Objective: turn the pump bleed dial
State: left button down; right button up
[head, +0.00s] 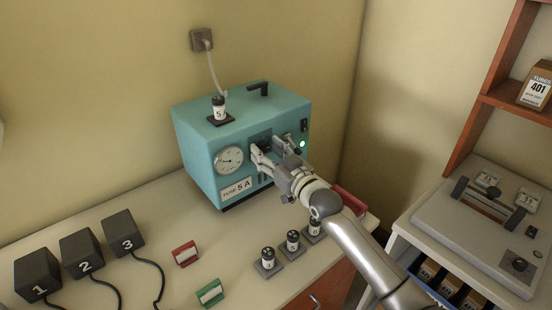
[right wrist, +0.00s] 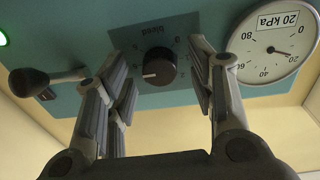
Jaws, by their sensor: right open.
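The bleed dial (right wrist: 159,70) is a round black knob with a white pointer mark, on the teal front panel of the pump (head: 205,165). In the right wrist view it sits between the two fingers of my right gripper (right wrist: 158,62), with visible gaps on both sides. My right gripper (head: 270,147) is open at the pump's front in the head view, and it largely hides the dial there. The pressure gauge (right wrist: 275,45), labelled 20 kPa, is beside the dial and also shows in the head view (head: 229,160). My left gripper is not in view.
A black-knobbed lever (right wrist: 30,82) and a lit green lamp (head: 302,144) are on the panel. Vials in holders (head: 268,258), a red card stand (head: 185,253) and a green one (head: 210,292) stand in front. Numbered black boxes (head: 80,253) are at left.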

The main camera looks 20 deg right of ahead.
jog(key=v, duration=1.1)
jog(key=shift+s, duration=0.4)
jog(key=shift+d, duration=0.1)
